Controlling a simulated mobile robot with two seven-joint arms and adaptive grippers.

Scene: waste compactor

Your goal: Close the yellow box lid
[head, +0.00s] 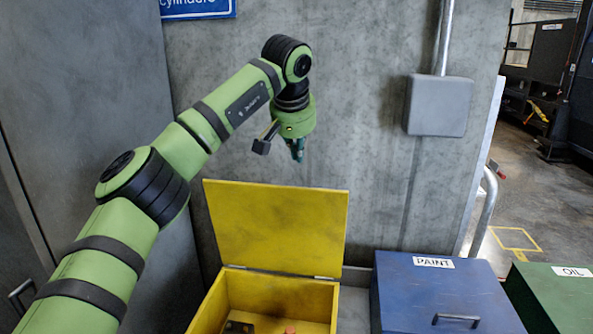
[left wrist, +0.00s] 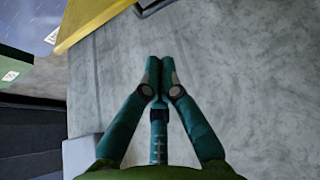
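The yellow box (head: 280,296) stands open at the bottom centre of the head view. Its yellow lid (head: 277,228) is raised and leans back near the grey wall. A few small things lie inside the box. My left gripper (head: 298,155) is above the lid's top edge, pointing down, apart from the lid. In the left wrist view the fingertips of my left gripper (left wrist: 159,80) are together with nothing between them. A yellow edge, likely the lid (left wrist: 92,18), shows at the upper left there. My right gripper is in neither view.
A closed blue box labelled PAINT (head: 440,295) stands to the right of the yellow box, with a green OIL box (head: 555,295) beyond it. A concrete wall (head: 360,130) with a grey junction box (head: 438,106) is behind. The space above the boxes is clear.

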